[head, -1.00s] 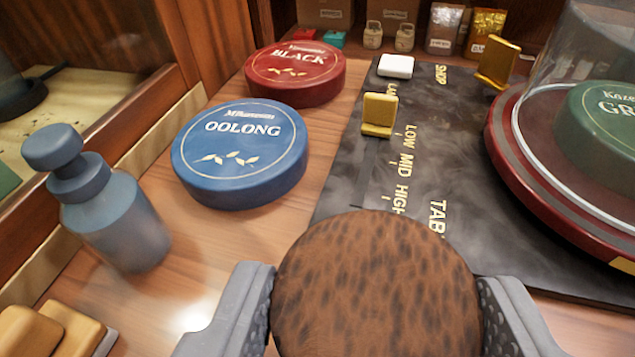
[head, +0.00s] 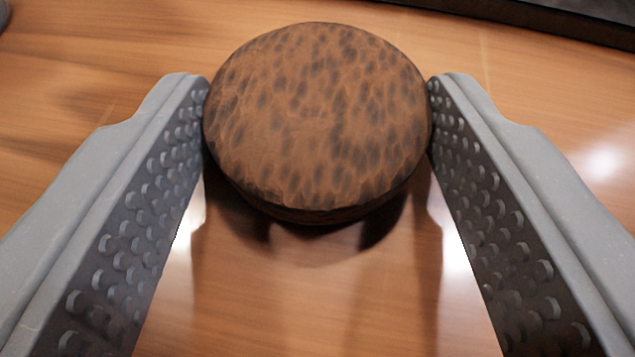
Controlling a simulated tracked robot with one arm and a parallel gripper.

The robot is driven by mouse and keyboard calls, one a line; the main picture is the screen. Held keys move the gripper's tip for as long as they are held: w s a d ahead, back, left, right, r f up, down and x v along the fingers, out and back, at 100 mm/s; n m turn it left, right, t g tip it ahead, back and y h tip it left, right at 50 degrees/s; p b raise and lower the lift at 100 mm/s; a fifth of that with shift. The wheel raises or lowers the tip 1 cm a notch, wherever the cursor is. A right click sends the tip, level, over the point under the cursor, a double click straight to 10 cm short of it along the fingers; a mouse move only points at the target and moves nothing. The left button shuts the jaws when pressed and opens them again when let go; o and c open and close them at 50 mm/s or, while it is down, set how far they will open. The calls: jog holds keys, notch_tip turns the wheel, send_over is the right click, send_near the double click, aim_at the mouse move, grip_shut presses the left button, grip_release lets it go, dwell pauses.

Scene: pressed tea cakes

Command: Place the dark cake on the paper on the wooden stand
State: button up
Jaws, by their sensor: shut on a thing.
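The dark cake (head: 318,115) is a round, brown, dark-mottled disc in the upper middle of the head view. My gripper (head: 318,100) is shut on it, with one grey, studded finger touching each side near the fingertips. A shadow lies on the wood under the cake's near edge; I cannot tell exactly how high it is held. The paper and the wooden stand are not in view.
A glossy wooden tabletop (head: 310,290) fills most of the view and is clear around the cake. The edge of a dark slab (head: 540,18) shows at the top right. A grey thing is cut off at the top left corner.

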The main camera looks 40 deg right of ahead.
jog(key=shift+f, duration=0.2)
jog(key=o, duration=0.9)
jog(key=shift+o, duration=0.2)
jog(key=shift+r, duration=0.15)
jog(key=p+v, duration=0.3)
jog(key=v, duration=0.8)
jog(key=shift+a+r, duration=0.15)
jog(key=shift+s+a, duration=0.2)
jog(key=shift+s, duration=0.15)
